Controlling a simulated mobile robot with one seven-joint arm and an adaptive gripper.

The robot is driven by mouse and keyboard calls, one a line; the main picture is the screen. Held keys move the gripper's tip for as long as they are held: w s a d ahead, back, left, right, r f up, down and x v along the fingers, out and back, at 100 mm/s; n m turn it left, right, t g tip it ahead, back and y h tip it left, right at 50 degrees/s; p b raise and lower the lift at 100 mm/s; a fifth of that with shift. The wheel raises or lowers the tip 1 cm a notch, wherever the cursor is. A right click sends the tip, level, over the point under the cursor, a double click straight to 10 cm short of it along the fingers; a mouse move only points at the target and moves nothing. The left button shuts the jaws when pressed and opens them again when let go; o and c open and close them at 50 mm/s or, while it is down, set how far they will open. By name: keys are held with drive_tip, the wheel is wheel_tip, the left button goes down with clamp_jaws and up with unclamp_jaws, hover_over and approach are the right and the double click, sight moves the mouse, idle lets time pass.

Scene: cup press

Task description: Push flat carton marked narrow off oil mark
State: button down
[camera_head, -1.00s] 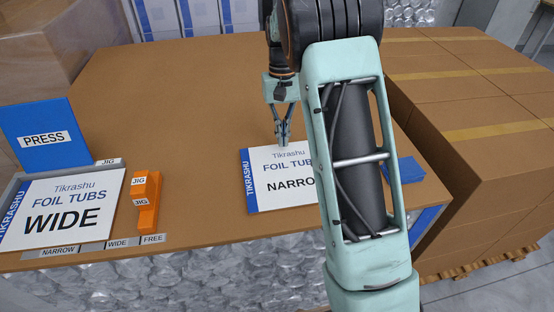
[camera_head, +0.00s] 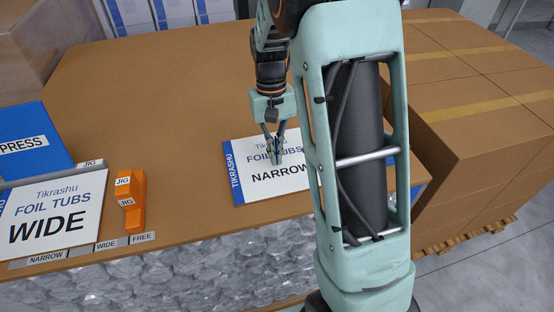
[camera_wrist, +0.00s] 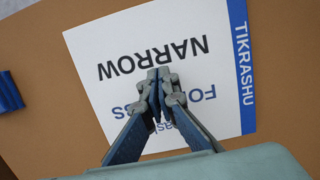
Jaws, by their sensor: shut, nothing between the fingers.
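The flat carton marked NARROW (camera_head: 252,190) is white with a blue edge strip reading TIKRASHU. It lies flat on the brown table near its front edge, partly behind my arm in the head view. It also shows in the wrist view (camera_wrist: 110,50), upside down. My gripper (camera_head: 276,161) points down over the carton's printed face, fingers shut and empty; it also shows in the wrist view (camera_wrist: 158,75). I cannot tell whether the fingertips touch the carton. No oil mark shows in either view.
A white carton marked WIDE (camera_head: 50,215) lies at the left by a blue PRESS block (camera_head: 30,135). An orange JIG block (camera_head: 131,200) stands between the two cartons. Large brown boxes (camera_head: 480,110) stand right of the table. The table's middle and back (camera_head: 170,80) are clear.

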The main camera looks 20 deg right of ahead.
drive_tip(key=shift+s+r, duration=0.1)
drive_tip(key=shift+s, duration=0.5)
drive_tip(key=shift+s+f, duration=0.15)
drive_tip(key=shift+f, duration=0.8)
drive_tip(key=w+p, duration=0.3)
drive_tip(key=w, duration=1.2)
drive_tip(key=shift+w, duration=0.3)
